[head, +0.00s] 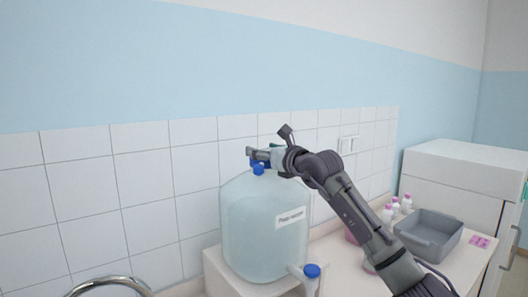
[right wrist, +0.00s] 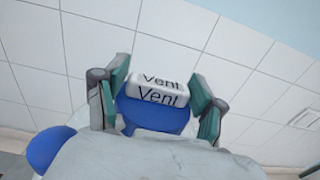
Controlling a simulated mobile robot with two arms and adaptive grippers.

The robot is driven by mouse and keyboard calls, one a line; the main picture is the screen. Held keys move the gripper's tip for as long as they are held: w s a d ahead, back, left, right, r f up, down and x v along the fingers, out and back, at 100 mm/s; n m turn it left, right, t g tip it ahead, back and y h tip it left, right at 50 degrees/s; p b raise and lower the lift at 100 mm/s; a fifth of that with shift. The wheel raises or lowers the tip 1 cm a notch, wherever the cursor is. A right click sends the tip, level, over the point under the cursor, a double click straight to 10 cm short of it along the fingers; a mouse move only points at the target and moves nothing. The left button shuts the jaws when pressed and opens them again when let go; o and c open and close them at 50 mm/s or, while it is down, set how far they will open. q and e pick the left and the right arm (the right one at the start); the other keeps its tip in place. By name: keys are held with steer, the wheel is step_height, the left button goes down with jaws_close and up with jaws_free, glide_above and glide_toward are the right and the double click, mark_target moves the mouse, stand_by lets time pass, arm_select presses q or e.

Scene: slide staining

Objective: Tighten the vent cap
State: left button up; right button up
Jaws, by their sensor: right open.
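The vent cap (right wrist: 150,116) is blue, with a white tag reading "Vent" (right wrist: 158,92) on it, in the right wrist view. It sits on top of the large translucent carboy (head: 262,235). My right gripper (right wrist: 160,108) is open, with one finger on each side of the cap; whether the pads touch it I cannot tell. In the head view my right gripper (head: 264,155) is over the carboy's top, and I cannot make out the vent cap there. My left gripper is not in view.
A second blue cap (head: 258,168) is close by on the carboy's top. A blue-topped spigot (head: 312,271) sticks out at the carboy's lower front. A grey tub (head: 428,236) and pink-capped bottles (head: 396,207) stand to the right. The tiled wall (head: 143,200) is behind.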

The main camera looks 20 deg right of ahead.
steer(key=shift+o, duration=0.9)
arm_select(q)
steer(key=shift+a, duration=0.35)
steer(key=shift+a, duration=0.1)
arm_select(e)
steer(key=v, duration=1.2)
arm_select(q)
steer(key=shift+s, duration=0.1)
arm_select(e)
steer(key=shift+f, duration=0.1)
